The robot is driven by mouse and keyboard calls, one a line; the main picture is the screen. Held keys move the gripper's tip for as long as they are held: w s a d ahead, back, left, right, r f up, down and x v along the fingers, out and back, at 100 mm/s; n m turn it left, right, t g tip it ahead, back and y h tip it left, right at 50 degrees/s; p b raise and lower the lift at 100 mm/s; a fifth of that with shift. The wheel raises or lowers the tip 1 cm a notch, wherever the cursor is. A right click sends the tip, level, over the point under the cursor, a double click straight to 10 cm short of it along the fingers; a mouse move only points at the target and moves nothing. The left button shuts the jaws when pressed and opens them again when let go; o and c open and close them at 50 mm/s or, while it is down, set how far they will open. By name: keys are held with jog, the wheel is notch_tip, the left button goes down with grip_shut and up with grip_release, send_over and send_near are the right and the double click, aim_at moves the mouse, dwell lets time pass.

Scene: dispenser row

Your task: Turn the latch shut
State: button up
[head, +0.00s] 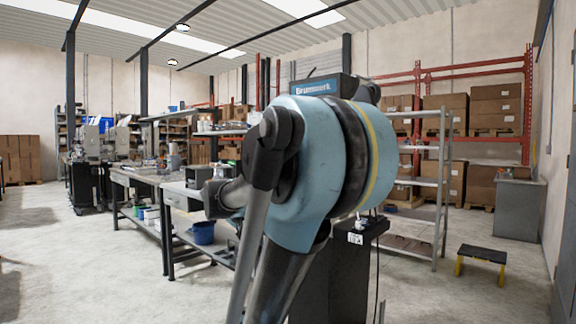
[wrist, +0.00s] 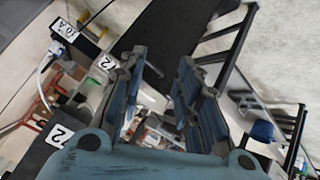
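I cannot make out a latch for certain in either view. My gripper (wrist: 162,65) shows in the wrist view as two blue-padded fingers with a clear gap between them. It is open and nothing is held between the pads. A pale rounded part (wrist: 93,92) with a numbered tag lies left of the fingers, partly hidden by the left finger. In the head view my large blue arm joint covers the middle, so my gripper and what it faces are hidden there.
A dark pedestal (head: 350,262) with a white label stands behind my arm, below a Drumwerk sign (head: 318,87). A workbench (head: 150,180) with a blue bucket (head: 203,232) is at left. Metal shelving (head: 442,190) and a yellow-legged step stool (head: 482,254) are at right, with open floor around.

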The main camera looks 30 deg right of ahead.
jog(key=w+d+r+m+t+h, duration=0.1)
jog(key=w+d+r+m+h, duration=0.25)
jog(key=w+r, duration=0.7)
jog(key=w+d+r+m+t+h, duration=0.25)
jog(key=w+d+r+h, duration=0.2)
jog(key=w+r, duration=0.65)
jog(key=s+x, duration=0.1)
jog(key=x, duration=1.5)
jog(key=shift+s+d+r+g, duration=0.2)
jog(key=shift+s+d+g, duration=0.1)
jog(key=shift+g, duration=0.05)
grip_shut()
